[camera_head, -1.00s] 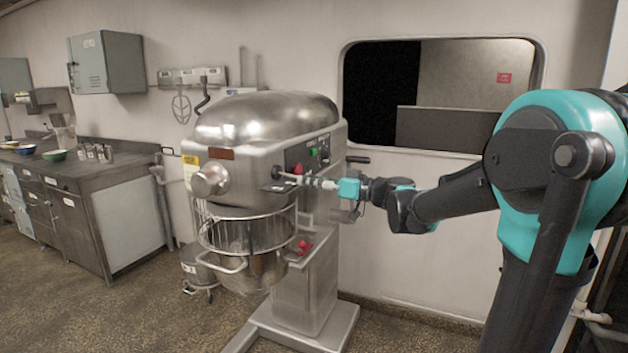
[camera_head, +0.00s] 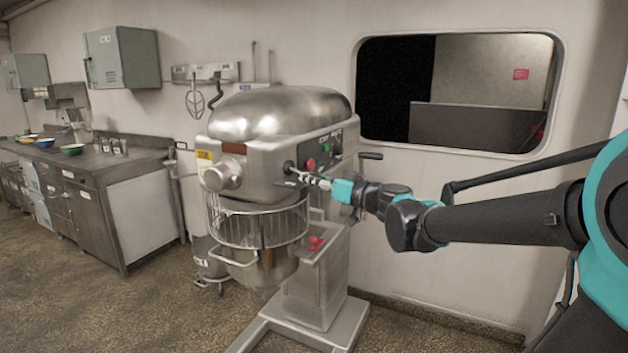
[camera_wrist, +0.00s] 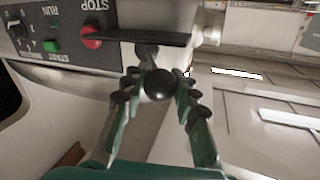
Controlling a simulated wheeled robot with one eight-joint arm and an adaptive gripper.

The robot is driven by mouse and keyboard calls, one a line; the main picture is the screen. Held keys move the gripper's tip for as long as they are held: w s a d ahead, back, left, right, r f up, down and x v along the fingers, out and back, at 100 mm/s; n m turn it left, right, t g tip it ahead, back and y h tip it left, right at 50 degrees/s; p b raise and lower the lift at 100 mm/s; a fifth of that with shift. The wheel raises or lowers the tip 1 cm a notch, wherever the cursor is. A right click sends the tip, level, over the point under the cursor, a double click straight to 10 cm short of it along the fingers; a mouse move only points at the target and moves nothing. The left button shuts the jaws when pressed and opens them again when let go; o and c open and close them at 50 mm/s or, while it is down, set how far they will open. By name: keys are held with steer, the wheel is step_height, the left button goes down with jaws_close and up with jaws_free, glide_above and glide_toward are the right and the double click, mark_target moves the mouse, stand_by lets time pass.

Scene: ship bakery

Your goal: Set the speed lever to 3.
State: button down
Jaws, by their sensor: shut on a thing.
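The speed lever ends in a round black knob (camera_wrist: 159,84), seen in the wrist view between my two fingers. My gripper (camera_wrist: 155,88) is shut on this knob, with the jointed fingertips on either side of it. In the head view my gripper (camera_head: 299,177) reaches the front side of the steel mixer (camera_head: 275,115), below its control panel (camera_head: 318,148). There the fingers hide most of the lever. A dark flat plate (camera_wrist: 145,36) juts out beyond the knob in the wrist view. No speed number on it is readable, so I cannot tell the lever's setting.
A red stop button (camera_wrist: 91,38), a green button (camera_wrist: 50,46) and a dial (camera_wrist: 15,24) sit close to the knob. The wire guard (camera_head: 255,224) and bowl are below the gripper. A workbench (camera_head: 150,205) stands left; floor shows in front.

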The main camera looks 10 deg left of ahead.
steer(key=c, duration=1.1)
jaws_free()
steer(key=shift+s, duration=0.1)
steer(key=shift+c, duration=0.2)
steer(key=v, duration=1.2)
